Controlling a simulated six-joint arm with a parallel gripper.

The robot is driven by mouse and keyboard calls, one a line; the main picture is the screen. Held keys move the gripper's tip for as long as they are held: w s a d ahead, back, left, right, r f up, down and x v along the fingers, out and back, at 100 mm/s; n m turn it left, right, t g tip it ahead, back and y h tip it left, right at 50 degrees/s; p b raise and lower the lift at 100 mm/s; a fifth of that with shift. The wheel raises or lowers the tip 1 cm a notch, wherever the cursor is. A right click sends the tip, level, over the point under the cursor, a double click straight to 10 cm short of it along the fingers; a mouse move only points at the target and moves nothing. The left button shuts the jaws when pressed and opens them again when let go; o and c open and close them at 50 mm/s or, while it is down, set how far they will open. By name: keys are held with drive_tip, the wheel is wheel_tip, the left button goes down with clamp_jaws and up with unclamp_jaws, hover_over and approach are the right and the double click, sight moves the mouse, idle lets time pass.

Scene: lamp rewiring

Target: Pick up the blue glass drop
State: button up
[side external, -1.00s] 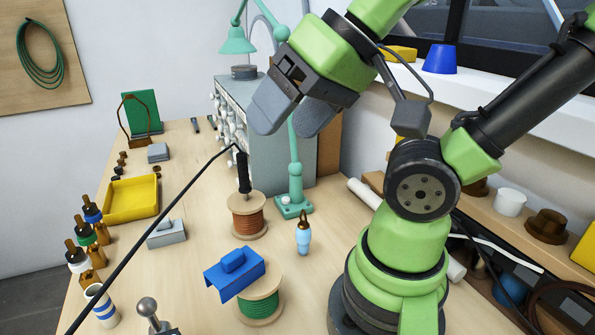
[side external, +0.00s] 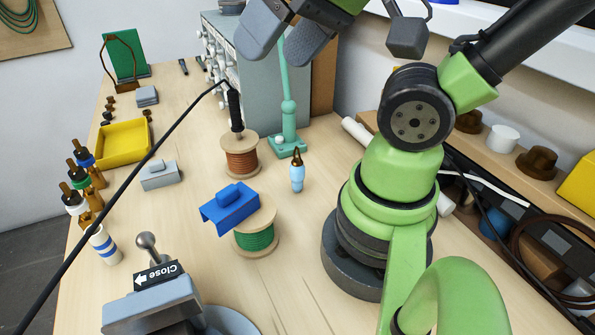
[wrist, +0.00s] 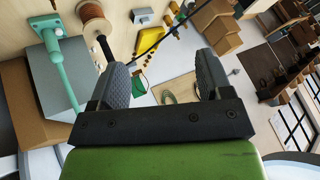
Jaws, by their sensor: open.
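A small light-blue drop-shaped piece with a brown pointed tip (side external: 297,177) stands upright on the table, right of the copper-wire spool. It looks like the blue glass drop. My gripper (side external: 287,38) is open and empty, high above the table at the top of the side view, well apart from the drop and partly cut off by the frame edge. In the wrist view my gripper (wrist: 163,65) has its two grey fingers wide apart with nothing between them. I cannot make out the drop in the wrist view.
A teal lamp stand (side external: 288,143) and a copper-wire spool (side external: 240,158) stand close to the drop. A black cable (side external: 140,165) crosses the left. Bare table lies around the drop.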

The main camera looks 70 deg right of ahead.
drive_tip(key=shift+c, duration=0.7)
drive_tip(key=m+g+h, duration=0.2)
drive_tip(key=m+g, duration=0.5)
drive_tip(key=m, duration=0.2)
hover_over(297, 160)
wheel_tip(297, 160, down, 16)
drive_tip(key=shift+w+a+f, duration=0.15)
drive_tip(key=shift+f, duration=4.95)
drive_tip(key=c, duration=1)
